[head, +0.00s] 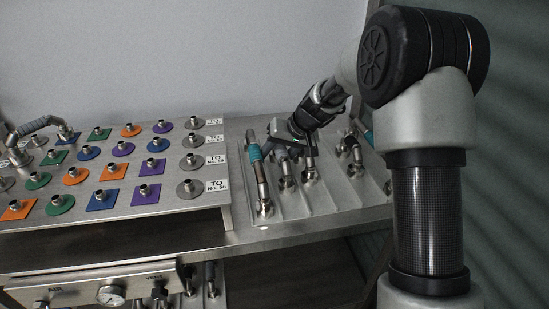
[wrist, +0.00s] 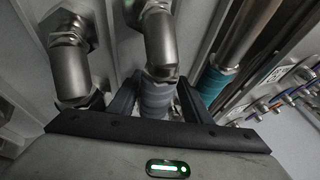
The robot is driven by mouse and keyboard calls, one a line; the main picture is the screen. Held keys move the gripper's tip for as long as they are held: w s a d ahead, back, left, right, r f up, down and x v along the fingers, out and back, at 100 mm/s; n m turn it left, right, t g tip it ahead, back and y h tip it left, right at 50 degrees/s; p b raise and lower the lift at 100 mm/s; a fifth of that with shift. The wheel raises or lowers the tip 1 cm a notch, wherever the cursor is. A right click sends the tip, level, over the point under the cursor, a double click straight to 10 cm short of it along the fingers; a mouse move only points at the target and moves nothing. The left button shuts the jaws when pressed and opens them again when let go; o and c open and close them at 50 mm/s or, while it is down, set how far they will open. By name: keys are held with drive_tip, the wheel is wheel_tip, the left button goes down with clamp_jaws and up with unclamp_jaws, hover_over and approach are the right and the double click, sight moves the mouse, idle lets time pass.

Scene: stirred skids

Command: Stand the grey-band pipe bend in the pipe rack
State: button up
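The grey-band pipe bend (wrist: 156,98) is between my gripper's two black fingers in the wrist view, its bent metal end toward the top of the picture. The fingers of my gripper (wrist: 158,88) lie close along both sides of the band; whether they press on it is not clear. In the head view my gripper (head: 296,140) is tilted down over the pipe rack (head: 318,203). Metal pipe pieces stand in the rack beneath it. The gripper hides much of the bend there, and its lower end is hidden in the wrist view.
A teal-band pipe (head: 259,172) stands left of my gripper and shows at right in the wrist view (wrist: 213,82). Another metal bend (wrist: 70,72) is close on the left. A port board (head: 130,205) with coloured tags fills the table's left, with a hose (head: 42,123) at its far-left end.

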drive_tip(key=shift+d+f, duration=0.2)
drive_tip(key=shift+d, duration=0.05)
drive_tip(key=shift+s+r, duration=0.1)
drive_tip(key=shift+r, duration=0.05)
drive_tip(key=p+v, duration=0.4)
drive_tip(key=v, duration=1.3)
drive_tip(key=shift+a+r, duration=0.2)
drive_tip(key=shift+r, duration=0.1)
